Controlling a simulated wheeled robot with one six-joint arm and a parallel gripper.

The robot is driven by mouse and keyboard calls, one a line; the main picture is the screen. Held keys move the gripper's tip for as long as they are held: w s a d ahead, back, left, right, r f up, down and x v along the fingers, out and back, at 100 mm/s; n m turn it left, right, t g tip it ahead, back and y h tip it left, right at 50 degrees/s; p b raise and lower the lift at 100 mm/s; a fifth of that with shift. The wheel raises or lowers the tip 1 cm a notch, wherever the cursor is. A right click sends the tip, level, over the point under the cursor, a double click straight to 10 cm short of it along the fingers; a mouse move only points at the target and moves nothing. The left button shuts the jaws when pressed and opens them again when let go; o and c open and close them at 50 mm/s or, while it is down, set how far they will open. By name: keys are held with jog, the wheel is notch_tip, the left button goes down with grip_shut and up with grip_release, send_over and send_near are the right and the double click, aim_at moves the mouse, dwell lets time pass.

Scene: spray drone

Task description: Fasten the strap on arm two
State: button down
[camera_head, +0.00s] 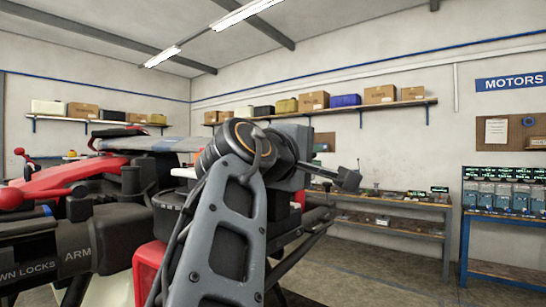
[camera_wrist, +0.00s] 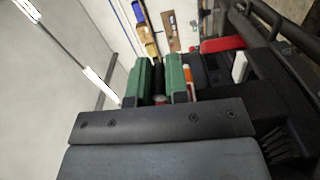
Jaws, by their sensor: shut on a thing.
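The drone (camera_head: 120,185) fills the left and middle of the head view, with red, black and grey parts. A thick black tube (camera_head: 75,240) at lower left bears the word "ARM"; its number is hidden, so I cannot tell which arm it is. In the wrist view, the green fingers of my gripper (camera_wrist: 160,80) stand close together with a narrow dark thing (camera_wrist: 159,88) between them. My gripper is shut on it, but I cannot tell whether it is the strap. My arm hides the gripper in the head view. No strap is clearly recognisable.
Black drone parts and a red part (camera_wrist: 222,44) lie close beside the fingers at right in the wrist view. A workbench (camera_head: 395,200) and a blue rack (camera_head: 500,215) stand along the wall. Floor shows between drone and benches.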

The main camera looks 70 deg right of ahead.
jog(key=shift+r, duration=0.1)
jog(key=c, duration=1.1)
grip_release()
jog(key=shift+b+v, duration=1.05)
jog(key=shift+v, duration=2.65)
jog(key=shift+c, duration=0.3)
